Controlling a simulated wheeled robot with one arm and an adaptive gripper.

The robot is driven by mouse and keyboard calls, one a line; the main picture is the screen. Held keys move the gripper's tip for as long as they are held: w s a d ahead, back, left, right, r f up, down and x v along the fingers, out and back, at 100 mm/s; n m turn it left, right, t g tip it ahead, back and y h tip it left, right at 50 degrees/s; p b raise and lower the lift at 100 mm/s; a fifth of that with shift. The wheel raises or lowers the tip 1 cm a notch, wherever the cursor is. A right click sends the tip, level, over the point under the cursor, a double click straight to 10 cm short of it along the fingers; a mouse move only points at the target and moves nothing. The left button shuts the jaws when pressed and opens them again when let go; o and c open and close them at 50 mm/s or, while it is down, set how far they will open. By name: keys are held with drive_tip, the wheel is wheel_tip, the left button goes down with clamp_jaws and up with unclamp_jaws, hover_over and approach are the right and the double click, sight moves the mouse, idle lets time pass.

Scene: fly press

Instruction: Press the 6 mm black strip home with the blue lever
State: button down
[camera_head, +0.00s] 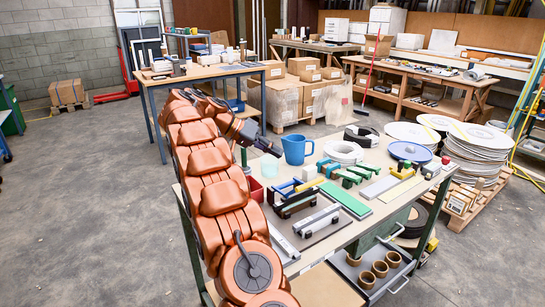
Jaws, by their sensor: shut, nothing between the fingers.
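My orange arm rises from the bottom and bends over at the table's far left corner. My gripper (269,148) is small and dark at its end, shut and empty, above the table's far edge left of the blue mug. A small press with a blue lever (284,187) and a dark frame (292,204) stands on the table, nearer than the gripper and apart from it. I cannot pick out the 6 mm black strip for sure or tell how it sits. Grey bars (316,219) lie beside the press.
A blue mug (297,149), a white coil (343,152) and a black coil (361,135) stand at the back. Green-handled tools (345,176) and a green strip (346,200) lie right of the press. Stacked white discs (474,150) stand beyond the table's right end.

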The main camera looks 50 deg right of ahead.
drive_tip(key=s+d+f, duration=0.3)
drive_tip(key=s+f, duration=0.4)
drive_tip(key=shift+s+d+p, duration=0.3)
drive_tip(key=shift+d+p, duration=0.05)
drive_tip(key=shift+p, duration=0.05)
drive_tip(key=shift+f, duration=0.1)
drive_tip(key=shift+f+b, duration=0.15)
drive_tip(key=shift+b, duration=0.3)
